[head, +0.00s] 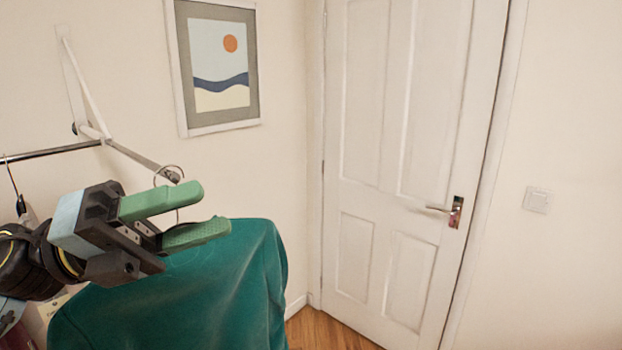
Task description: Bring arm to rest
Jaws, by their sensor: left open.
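My left gripper (216,210) comes in from the left with its two green fingers apart and nothing between them that I can make out. It is in front of a dark green cloth or garment (190,300) at the lower left; I cannot tell whether they touch. A thin metal ring (168,167) shows just behind the upper finger. My right gripper is not in view.
A metal wall rail (50,152) with a bracket runs behind my left arm, with a hanger hook (11,180) on it. A framed picture (218,65) hangs on the wall. A closed white door (400,150) stands at centre right. Wooden floor (325,330) shows below.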

